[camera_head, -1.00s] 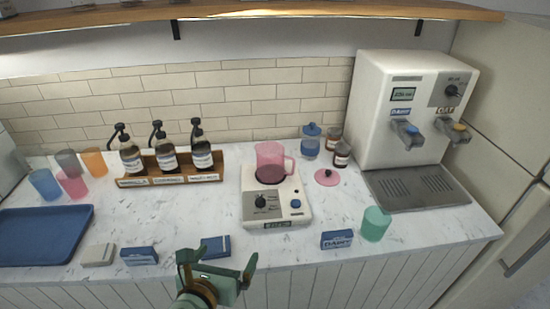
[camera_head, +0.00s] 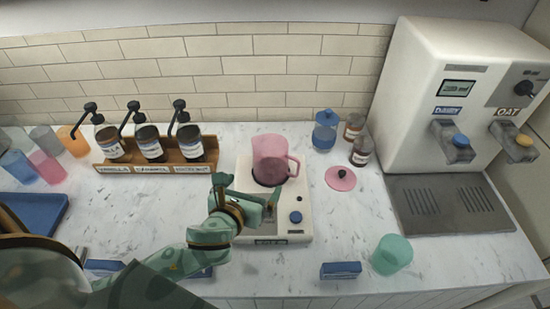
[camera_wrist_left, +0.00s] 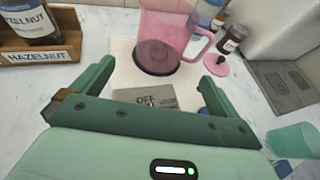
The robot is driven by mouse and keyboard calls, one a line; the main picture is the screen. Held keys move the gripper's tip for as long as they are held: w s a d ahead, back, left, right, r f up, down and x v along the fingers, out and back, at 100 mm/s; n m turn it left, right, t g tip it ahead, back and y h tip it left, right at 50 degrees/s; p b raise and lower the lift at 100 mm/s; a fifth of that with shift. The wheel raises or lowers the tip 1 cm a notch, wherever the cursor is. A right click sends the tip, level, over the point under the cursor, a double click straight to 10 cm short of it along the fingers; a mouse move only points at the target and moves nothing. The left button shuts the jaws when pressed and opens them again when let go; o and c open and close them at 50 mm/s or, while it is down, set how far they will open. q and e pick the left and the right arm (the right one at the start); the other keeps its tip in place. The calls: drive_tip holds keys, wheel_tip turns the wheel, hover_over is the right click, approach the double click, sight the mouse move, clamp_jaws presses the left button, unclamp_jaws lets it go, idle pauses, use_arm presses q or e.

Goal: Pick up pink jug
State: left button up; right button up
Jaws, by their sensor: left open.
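The pink jug (camera_head: 270,158) stands upright on the white blender-like base unit (camera_head: 296,229), with its handle toward the right. It is see-through and has no lid on it. It also shows in the left wrist view (camera_wrist_left: 163,35), straight ahead beyond the fingers. My left gripper (camera_head: 250,188) is over the front of the base unit, just in front of the jug and apart from it. Its jaws are open and empty, and the left wrist view shows the two fingers (camera_wrist_left: 155,80) spread wide. The left arm hides part of the base unit's front. My right gripper is not in view.
A pink lid (camera_head: 341,179) lies right of the jug, near a blue jar (camera_head: 325,133) and small dark-capped bottles. A syrup rack (camera_head: 157,168) stands to the left. The drink dispenser (camera_head: 455,95) is at right.

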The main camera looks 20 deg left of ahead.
sight(264, 172)
use_arm(q)
drive_tip(key=b+x, duration=0.1)
drive_tip(key=x, duration=0.6)
drive_tip(key=shift+f, duration=0.1)
drive_tip(key=shift+w, duration=0.2)
drive_tip(key=b+x, duration=0.1)
drive_tip(key=x, duration=0.4)
drive_tip(key=shift+f+b, duration=0.15)
drive_tip(key=shift+b, duration=0.2)
drive_tip(key=c, duration=1.1)
drive_tip(key=shift+r+p, duration=0.3)
drive_tip(key=shift+r, duration=0.25)
wheel_tip(264, 172, up, 3)
drive_tip(key=shift+f+p, duration=0.1)
drive_tip(key=shift+p, duration=0.55)
drive_tip(key=s+d+r+p, duration=0.3)
drive_tip(key=s+d+r, duration=0.6)
drive_tip(key=d, duration=0.2)
drive_tip(key=shift+r+p, duration=0.15)
drive_tip(key=shift+p, duration=0.25)
